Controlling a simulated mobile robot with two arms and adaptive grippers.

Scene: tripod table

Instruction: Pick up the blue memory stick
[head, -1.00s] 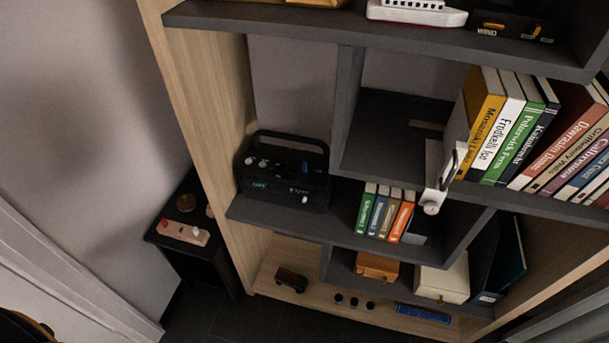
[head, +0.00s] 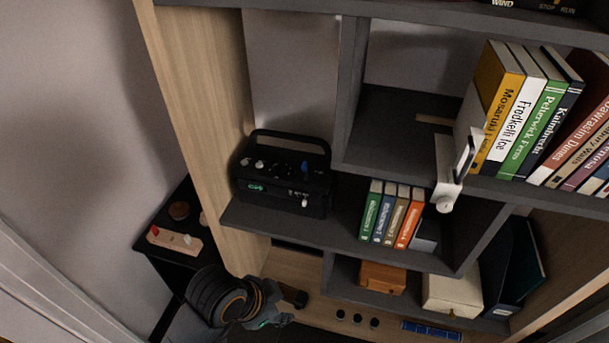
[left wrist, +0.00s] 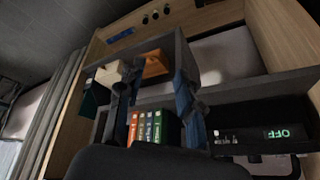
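A small blue piece (head: 305,167) stands on top of a black device (head: 262,205) with a green display. It may be the blue memory stick, but it is too small to be sure. My left gripper (head: 279,318) is low in the head view, below the device and near the bottom shelf. In the left wrist view its two fingers (left wrist: 155,88) are apart with nothing between them. The device also shows in the left wrist view (left wrist: 285,112), right of the fingers, its display reading OFF upside down. My right gripper is not in view.
Small books (head: 390,214) stand right of the device, near a shelf divider (head: 350,95). A wooden side panel (head: 200,90) bounds the left. An orange-brown box (head: 383,277), a cream box (head: 452,296) and a blue flat item (head: 431,330) are lower. A small black table (head: 150,245) stands left.

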